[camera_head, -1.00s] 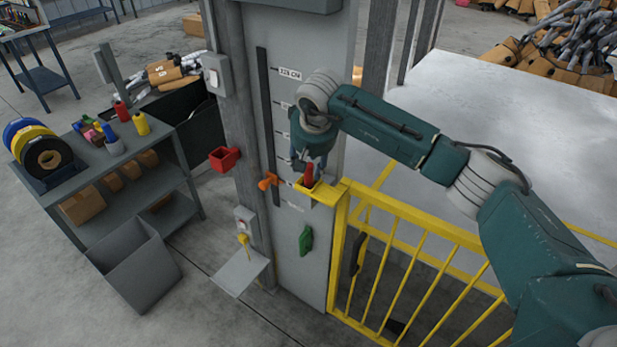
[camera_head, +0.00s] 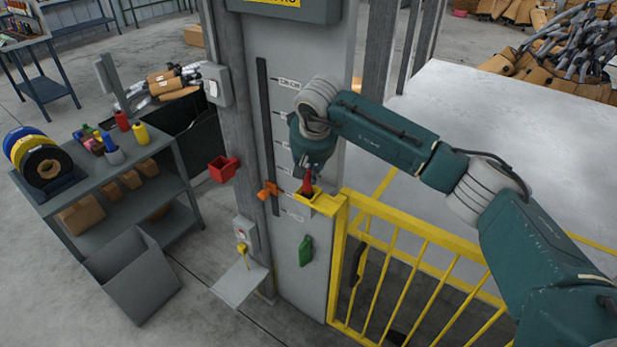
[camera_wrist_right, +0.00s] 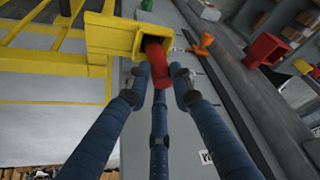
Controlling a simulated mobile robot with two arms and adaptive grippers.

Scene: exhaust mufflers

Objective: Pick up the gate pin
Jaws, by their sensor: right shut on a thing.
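The red gate pin (camera_head: 308,187) stands at the yellow bracket (camera_head: 322,203) at the top corner of the yellow gate. In the right wrist view the pin (camera_wrist_right: 158,66) shows in front of the open end of the bracket (camera_wrist_right: 113,38), its far part inside it. My right gripper (camera_head: 312,172) is above the bracket, shut on the pin. Its blue fingers (camera_wrist_right: 160,84) reach around the pin in the right wrist view. How deep the pin sits is hidden. My left gripper is not in view.
The yellow gate (camera_head: 420,262) runs right from the bracket. On the grey post are an orange clip (camera_head: 268,190), a red holder (camera_head: 222,168) and a green handle (camera_head: 306,250). A shelf (camera_head: 110,190) with tape rolls and bottles stands left. A grey bin (camera_head: 132,275) is beside it.

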